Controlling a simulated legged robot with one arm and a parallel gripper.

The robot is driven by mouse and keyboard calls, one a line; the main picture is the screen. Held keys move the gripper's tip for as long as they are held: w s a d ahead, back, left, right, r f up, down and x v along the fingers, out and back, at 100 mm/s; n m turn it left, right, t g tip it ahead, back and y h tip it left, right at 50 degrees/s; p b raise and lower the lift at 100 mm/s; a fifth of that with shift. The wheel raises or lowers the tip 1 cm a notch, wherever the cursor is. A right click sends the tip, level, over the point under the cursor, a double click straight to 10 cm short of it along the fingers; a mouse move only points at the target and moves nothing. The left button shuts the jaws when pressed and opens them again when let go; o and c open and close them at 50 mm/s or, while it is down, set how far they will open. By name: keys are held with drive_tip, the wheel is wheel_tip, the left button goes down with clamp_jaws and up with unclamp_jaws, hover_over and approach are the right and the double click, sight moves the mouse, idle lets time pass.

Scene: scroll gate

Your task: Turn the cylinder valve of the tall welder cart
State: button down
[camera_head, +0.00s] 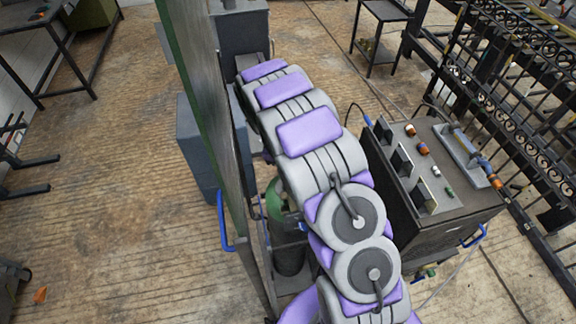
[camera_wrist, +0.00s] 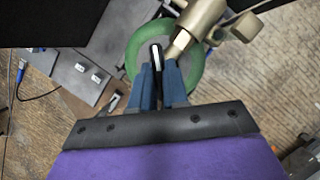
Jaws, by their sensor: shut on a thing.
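In the wrist view, a green ring-shaped rim (camera_wrist: 196,78), probably the cylinder's top, lies below the fingers. A brass valve fitting (camera_wrist: 203,22) sticks out over it at the upper right. My gripper (camera_wrist: 158,68) has its blue fingers close together on a small dark and pale valve handle (camera_wrist: 156,53), over the ring and beside the brass fitting. In the head view, the cylinder (camera_head: 275,200) with a green shoulder stands behind my arm, against a tall frame (camera_head: 207,110). My arm hides the valve and my fingers there.
A dark welder box (camera_head: 438,190) with switches and a blue handle (camera_head: 474,236) stands right of my arm. A blue handle (camera_head: 226,225) sits on the tall frame. A black ornate gate (camera_head: 500,95) stands at the right. The floor (camera_head: 110,190) at the left is largely clear.

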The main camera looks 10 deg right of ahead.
drive_tip(key=shift+r+n+t, duration=0.1)
drive_tip(key=shift+n+t, duration=0.2)
drive_tip(key=shift+n, duration=0.4)
drive_tip(key=shift+p, duration=0.3)
drive_tip(key=c, duration=1.1)
unclamp_jaws()
drive_tip(key=shift+a, duration=0.1)
wheel_tip(320, 180, up, 3)
drive_tip(key=shift+s+r, duration=0.1)
drive_tip(key=shift+r, duration=0.1)
drive_tip(key=shift+h, duration=0.3)
drive_tip(key=s, duration=0.5)
drive_tip(key=s+r, duration=0.1)
drive_tip(key=s, duration=0.4)
drive_tip(key=s+b, duration=0.1)
drive_tip(key=s, duration=0.4)
drive_tip(key=shift+s+r, duration=0.15)
drive_tip(key=shift+s, duration=0.2)
